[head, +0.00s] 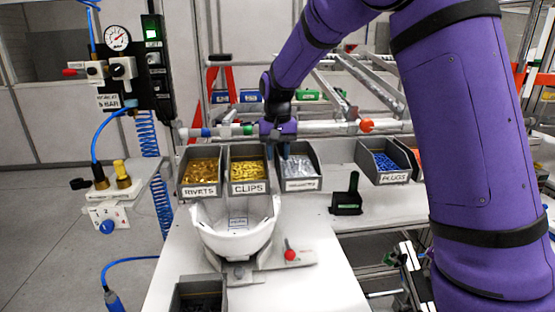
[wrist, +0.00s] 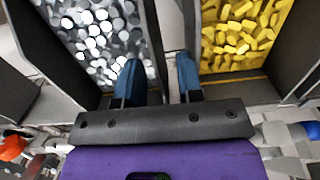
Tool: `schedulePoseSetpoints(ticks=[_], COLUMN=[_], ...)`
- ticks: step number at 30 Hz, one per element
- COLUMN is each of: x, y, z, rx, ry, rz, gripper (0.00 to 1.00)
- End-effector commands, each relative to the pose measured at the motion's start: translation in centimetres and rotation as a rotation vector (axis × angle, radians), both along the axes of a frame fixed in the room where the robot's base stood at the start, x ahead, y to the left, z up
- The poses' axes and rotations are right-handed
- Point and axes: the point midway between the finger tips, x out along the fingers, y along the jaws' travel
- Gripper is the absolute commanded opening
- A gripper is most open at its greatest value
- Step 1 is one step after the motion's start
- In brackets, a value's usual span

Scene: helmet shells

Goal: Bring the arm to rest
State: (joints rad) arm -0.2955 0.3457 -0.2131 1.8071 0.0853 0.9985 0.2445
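My purple arm reaches across the top of the head view to the row of bins at the back of the table. My gripper (head: 278,150) is above the bins, near the gap between the clips bin (head: 249,189) and the bin of silver pieces (head: 300,185). In the wrist view, my gripper (wrist: 158,80) has its two blue fingertips apart, with nothing held between them. The silver pieces (wrist: 95,40) show on the left and the yellow clips (wrist: 235,35) on the right. Whether a fingertip touches a bin wall I cannot tell.
A white helmet shell (head: 236,240) sits on a fixture with a red knob (head: 290,254) in front of the bins. A rivets bin (head: 200,190), a plugs bin (head: 383,177) and a small black device (head: 346,202) stand nearby. Metal rails (head: 340,90) rise behind. The front right tabletop is clear.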

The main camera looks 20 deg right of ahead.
Motion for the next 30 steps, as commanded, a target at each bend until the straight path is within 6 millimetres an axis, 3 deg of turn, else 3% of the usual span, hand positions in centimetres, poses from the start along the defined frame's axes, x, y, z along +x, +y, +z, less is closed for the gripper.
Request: schedulePoseSetpoints(ticks=[6, 12, 22, 26, 30], x=[0.1, 0.1, -0.2, -1.6, -4.8], y=[0.0, 0.0, -0.2, -0.8, -2.0], z=[4.4, 7.3, 8.9, 9.9, 11.7], rx=[0.0, 0.0, 0.001, 0.011, 0.028], ry=[-0.004, -0.003, -0.004, -0.023, -0.062], rz=[-0.001, 0.0, 0.0, 0.004, 0.019], gripper=[0.34, 0.34, 0.34, 0.34, 0.34])
